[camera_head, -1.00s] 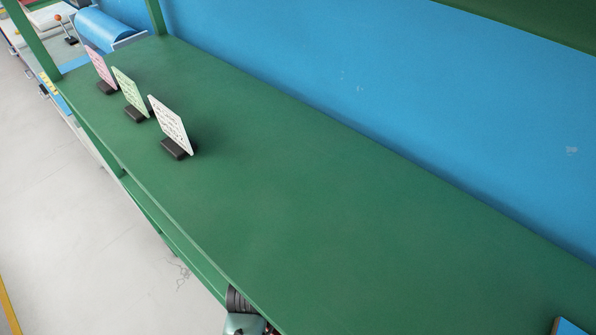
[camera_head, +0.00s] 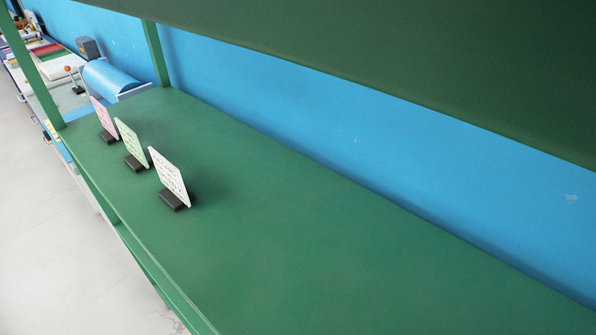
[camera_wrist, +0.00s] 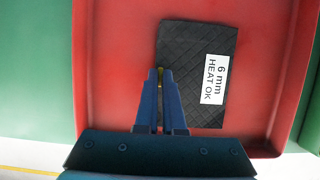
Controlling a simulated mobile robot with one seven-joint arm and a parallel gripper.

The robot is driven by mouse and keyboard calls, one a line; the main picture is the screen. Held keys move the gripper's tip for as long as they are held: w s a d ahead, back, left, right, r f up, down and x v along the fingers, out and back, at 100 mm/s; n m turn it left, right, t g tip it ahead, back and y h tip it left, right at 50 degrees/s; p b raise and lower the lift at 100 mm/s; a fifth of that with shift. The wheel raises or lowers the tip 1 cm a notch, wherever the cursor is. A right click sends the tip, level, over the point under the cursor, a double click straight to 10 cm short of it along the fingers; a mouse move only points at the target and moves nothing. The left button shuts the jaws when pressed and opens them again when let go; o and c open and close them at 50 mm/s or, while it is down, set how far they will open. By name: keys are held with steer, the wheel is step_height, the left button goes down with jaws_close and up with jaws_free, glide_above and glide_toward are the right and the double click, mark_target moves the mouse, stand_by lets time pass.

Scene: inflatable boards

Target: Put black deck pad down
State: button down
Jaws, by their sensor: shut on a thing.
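The black deck pad (camera_wrist: 195,45) shows in the wrist view as a dark quilted sheet with a white label reading "6 mm HEAT OK". It lies over the floor of a red tray (camera_wrist: 110,60); I cannot tell whether it touches the floor. My gripper (camera_wrist: 160,76) is shut on the pad near its left edge, and the fingers hide part of that edge. A small yellowish bit shows between the fingertips. Neither the gripper, the pad nor the tray is seen in the head view.
In the head view, a long green shelf (camera_head: 300,240) carries white (camera_head: 169,178), green (camera_head: 130,143) and pink (camera_head: 103,116) cards in dark stands at its left end. The rest of the shelf in view is bare. A dark green upper panel (camera_head: 400,60) overhangs it.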

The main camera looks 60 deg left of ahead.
steer(key=shift+f, duration=0.15)
steer(key=c, duration=1)
jaws_free()
steer(key=shift+p+v, duration=0.75)
steer(key=shift+v, duration=3.15)
